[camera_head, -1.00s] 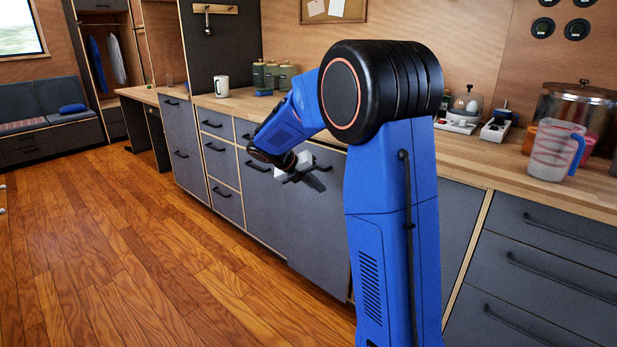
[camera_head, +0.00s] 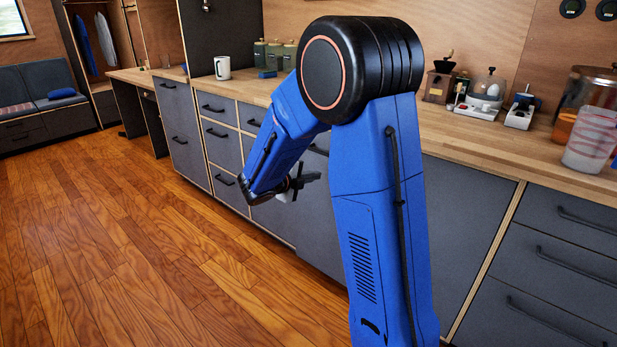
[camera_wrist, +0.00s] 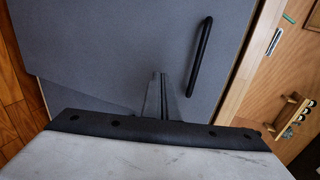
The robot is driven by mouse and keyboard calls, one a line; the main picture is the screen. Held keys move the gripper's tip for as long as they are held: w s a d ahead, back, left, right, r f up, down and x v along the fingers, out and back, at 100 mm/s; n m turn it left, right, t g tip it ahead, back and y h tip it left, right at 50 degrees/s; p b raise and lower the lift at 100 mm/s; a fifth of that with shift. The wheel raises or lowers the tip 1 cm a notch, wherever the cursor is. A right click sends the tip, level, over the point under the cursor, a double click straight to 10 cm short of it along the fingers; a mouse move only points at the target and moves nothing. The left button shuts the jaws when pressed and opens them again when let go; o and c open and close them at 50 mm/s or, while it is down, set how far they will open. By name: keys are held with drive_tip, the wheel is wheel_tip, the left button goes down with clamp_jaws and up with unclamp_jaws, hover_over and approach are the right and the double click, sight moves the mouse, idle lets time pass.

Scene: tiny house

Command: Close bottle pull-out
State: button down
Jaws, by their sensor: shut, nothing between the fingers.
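My gripper (camera_head: 306,181) is shut and empty, low in front of the grey cabinet fronts. In the wrist view its fingers (camera_wrist: 160,92) point at a flat grey front (camera_wrist: 120,45). That front has a black bar handle (camera_wrist: 201,56), which lies to the right of the fingers, apart from them in the picture. I cannot tell whether the fingertips touch the front. My arm hides part of the cabinet row in the head view.
Grey drawers (camera_head: 550,255) stand at the right. The wooden floor (camera_head: 130,240) at the left is clear.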

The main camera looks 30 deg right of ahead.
drive_tip(key=r+x, duration=0.1)
drive_tip(key=x, duration=0.8)
drive_tip(key=shift+d, duration=0.2)
drive_tip(key=d, duration=0.1)
drive_tip(key=w+d, duration=0.1)
drive_tip(key=d, duration=0.2)
drive_tip(key=shift+w+d+r, duration=0.15)
drive_tip(key=shift+w, duration=0.25)
drive_tip(key=f+v, duration=0.1)
drive_tip(key=v, duration=1.3)
